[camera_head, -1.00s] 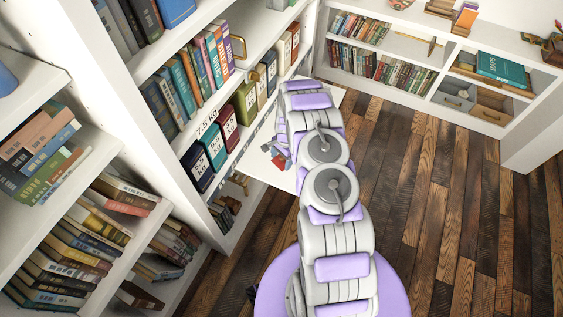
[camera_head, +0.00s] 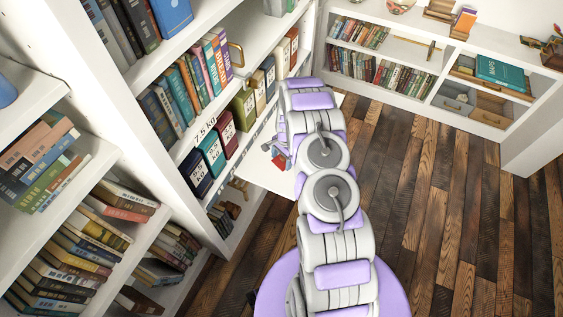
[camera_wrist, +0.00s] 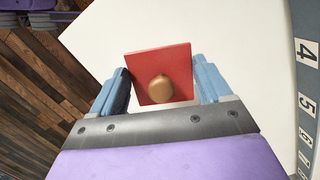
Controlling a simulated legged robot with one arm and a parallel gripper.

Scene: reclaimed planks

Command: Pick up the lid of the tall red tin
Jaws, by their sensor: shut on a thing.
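In the wrist view a square red lid (camera_wrist: 150,62) with a round brass knob (camera_wrist: 161,88) sits between my gripper's two blue fingers. My gripper (camera_wrist: 162,85) is shut on the lid, a finger at either side. In the head view my gripper (camera_head: 279,152) is partly hidden by my arm, and a small red patch of the lid (camera_head: 279,162) shows at its fingers, over a white surface (camera_head: 258,176). The body of a tin under the lid is not visible, and I cannot tell the gap between lid and surface.
To the left, a white bookcase holds books and labelled tins, including a dark red one (camera_head: 229,134) and a teal one (camera_head: 210,153). A low white bookcase (camera_head: 440,62) stands at the back. The wooden floor (camera_head: 420,200) at right is clear. Number labels (camera_wrist: 307,50) edge the wrist view.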

